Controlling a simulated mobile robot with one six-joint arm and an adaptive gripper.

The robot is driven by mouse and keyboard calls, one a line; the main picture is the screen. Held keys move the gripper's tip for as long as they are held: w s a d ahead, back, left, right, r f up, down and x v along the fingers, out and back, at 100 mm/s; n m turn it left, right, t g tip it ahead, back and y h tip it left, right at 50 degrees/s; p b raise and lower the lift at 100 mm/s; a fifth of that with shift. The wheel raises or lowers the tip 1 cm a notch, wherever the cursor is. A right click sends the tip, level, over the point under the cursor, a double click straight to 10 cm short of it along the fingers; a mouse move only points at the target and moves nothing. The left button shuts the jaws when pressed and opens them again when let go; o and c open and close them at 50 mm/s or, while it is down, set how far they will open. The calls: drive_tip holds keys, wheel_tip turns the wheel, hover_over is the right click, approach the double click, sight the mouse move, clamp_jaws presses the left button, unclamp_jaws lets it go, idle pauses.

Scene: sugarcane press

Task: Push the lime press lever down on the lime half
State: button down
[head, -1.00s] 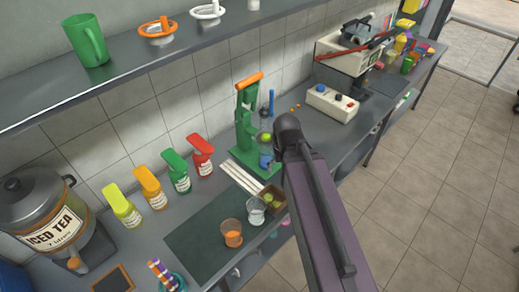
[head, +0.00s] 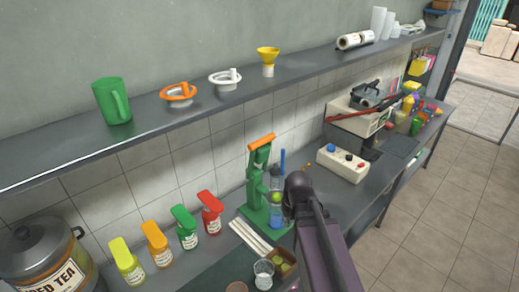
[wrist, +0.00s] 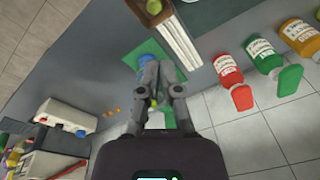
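The green lime press (head: 256,208) stands on the counter against the tiled wall. Its lever is raised, with the orange handle (head: 261,142) at the top. A light green lime half (head: 275,197) sits at the middle of the press; a yellow-green bit of it shows between my fingers in the wrist view (wrist: 153,102). My gripper (head: 297,182) is just right of the press, lower than the orange handle and apart from it. In the wrist view its two fingers (wrist: 162,75) show a gap over the press's green base, with nothing held.
White strips (head: 250,237), a wooden box (head: 284,262) and a clear cup (head: 263,274) stand in front of the press. Bottles, including a red one (head: 211,218), stand left. A white control box (head: 344,164) is right. A shelf (head: 215,108) runs above.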

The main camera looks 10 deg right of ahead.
drive_tip(key=w+a+r+n+t+y+p, duration=0.1)
drive_tip(key=w+r+n+t+y+p, duration=0.1)
drive_tip(key=w+r, duration=0.4)
drive_tip(key=w+a+r+n+t+y+p, duration=0.1)
drive_tip(key=w+r, duration=0.5)
drive_tip(key=w, duration=0.8)
drive_tip(key=w+a+r+n+t+y+p, duration=0.1)
drive_tip(key=w+r+n+t+y+p, duration=0.2)
drive_tip(key=w, duration=0.7)
wheel_tip(320, 180, up, 3)
drive_tip(key=t+p, duration=0.2)
drive_tip(key=t, duration=0.1)
drive_tip(key=shift+w+p, duration=0.25)
drive_tip(key=shift+p, duration=0.05)
drive_tip(key=w+a+f+b, duration=0.1)
drive_tip(key=f+b, duration=0.1)
drive_tip(key=w+a+f+b, duration=0.1)
drive_tip(key=w+f+b, duration=0.1)
drive_tip(key=w+a+f+b, duration=0.1)
drive_tip(key=f+b, duration=0.1)
drive_tip(key=shift+w+a, duration=0.15)
drive_tip(key=shift+w, duration=0.1)
drive_tip(key=shift+s+d+f, duration=0.15)
drive_tip(key=shift+s+d, duration=0.05)
drive_tip(key=shift+s, duration=0.1)
